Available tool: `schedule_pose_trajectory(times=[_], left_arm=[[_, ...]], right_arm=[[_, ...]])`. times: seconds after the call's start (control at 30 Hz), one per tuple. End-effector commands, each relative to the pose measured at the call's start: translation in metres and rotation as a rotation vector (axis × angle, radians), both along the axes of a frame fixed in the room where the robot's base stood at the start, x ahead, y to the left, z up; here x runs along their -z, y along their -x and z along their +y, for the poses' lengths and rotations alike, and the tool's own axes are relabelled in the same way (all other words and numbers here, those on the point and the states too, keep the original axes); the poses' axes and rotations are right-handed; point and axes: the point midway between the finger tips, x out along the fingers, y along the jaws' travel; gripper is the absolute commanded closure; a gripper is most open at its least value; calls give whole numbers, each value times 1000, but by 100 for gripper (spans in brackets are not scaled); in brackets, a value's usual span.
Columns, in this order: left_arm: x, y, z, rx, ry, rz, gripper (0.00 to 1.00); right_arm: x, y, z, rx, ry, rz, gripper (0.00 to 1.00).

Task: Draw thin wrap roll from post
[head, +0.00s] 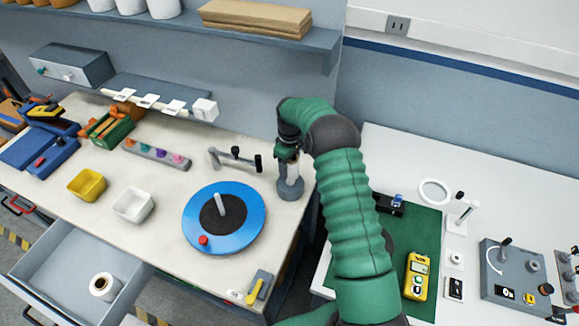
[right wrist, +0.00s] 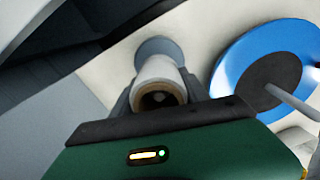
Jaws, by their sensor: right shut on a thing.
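The thin wrap roll (head: 292,173) is a narrow pale roll, upright on a grey round base (head: 291,190) at the right end of the left bench. In the right wrist view the roll (right wrist: 159,75) shows end-on between my fingers, with the grey base (right wrist: 160,48) beyond it. My right gripper (head: 289,158) comes down from above and is shut on the roll's upper part. The post inside the roll is mostly hidden; a dark hole shows at the roll's end. My left gripper is not in view.
A blue turntable (head: 248,232) with an upright pin stands left of the roll. A grey crank-like fixture (head: 234,159) stands behind. An open drawer (head: 62,262) holds another white roll (head: 105,286). A yellow bin (head: 87,185) and white bin (head: 133,205) sit farther left.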

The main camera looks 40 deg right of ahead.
Motion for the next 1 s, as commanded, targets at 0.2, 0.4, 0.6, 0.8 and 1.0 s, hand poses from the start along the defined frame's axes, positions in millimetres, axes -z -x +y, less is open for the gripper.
schedule_pose_trajectory(times=[0.2,0.4,0.6,0.8,1.0], left_arm=[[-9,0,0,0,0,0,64],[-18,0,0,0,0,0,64],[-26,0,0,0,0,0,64],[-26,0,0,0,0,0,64],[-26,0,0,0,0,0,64]], right_arm=[[-11,0,0,0,1,-1,93],[-23,0,0,0,0,0,93],[-35,0,0,0,0,0,93],[-35,0,0,0,0,0,93],[-35,0,0,0,0,0,93]])
